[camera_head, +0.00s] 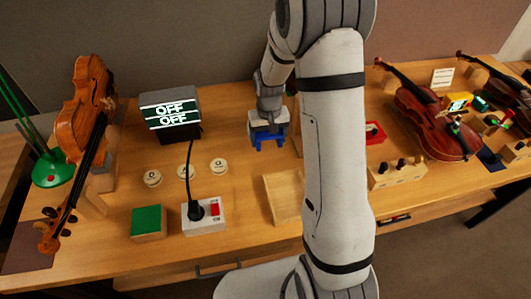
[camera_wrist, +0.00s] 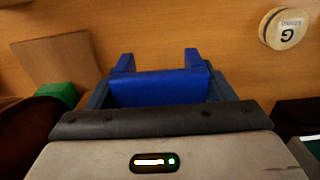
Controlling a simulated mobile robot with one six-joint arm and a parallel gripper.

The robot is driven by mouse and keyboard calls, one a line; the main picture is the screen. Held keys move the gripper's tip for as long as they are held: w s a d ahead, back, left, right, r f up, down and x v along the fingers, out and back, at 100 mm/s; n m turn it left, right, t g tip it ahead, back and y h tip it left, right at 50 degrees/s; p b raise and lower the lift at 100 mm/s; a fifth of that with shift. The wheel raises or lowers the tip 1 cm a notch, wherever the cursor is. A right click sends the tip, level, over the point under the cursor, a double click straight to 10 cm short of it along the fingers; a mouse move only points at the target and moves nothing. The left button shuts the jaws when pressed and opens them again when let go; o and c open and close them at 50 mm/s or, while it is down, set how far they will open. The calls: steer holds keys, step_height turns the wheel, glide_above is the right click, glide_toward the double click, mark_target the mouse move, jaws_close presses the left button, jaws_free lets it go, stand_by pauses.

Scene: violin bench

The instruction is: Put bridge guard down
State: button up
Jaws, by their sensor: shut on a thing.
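The bridge guard is a blue piece with two prongs (camera_head: 268,145), in the middle of the head view. It also shows in the wrist view (camera_wrist: 160,87), its prongs pointing away from the wrist. My gripper (camera_head: 268,130) is shut on it, with a dark finger on either side in the wrist view (camera_wrist: 158,96). The guard is over the back middle of the wooden bench (camera_head: 240,190). I cannot tell whether its underside touches the wood. My gripper hides its rear part.
The OFF display box (camera_head: 170,115), a corded switch box (camera_head: 205,215) and a green block (camera_head: 148,222) stand farther left. Violins (camera_head: 435,125) lie right.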

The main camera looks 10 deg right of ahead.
mark_target(267, 135)
steer(key=shift+a+r+b, duration=0.15)
steer(key=shift+a+b, duration=0.05)
steer(key=shift+b, duration=0.3)
steer(key=r+b, duration=0.2)
steer(key=s+r+b, duration=0.1)
steer(key=r+b, duration=0.1)
steer(key=shift+a+r, duration=0.1)
steer(key=shift+r, duration=0.1)
step_height(267, 135, down, 9)
steer(key=shift+f+p, duration=0.1)
steer(key=shift+p, duration=0.25)
steer(key=shift+f, duration=0.15)
steer(key=o, duration=1)
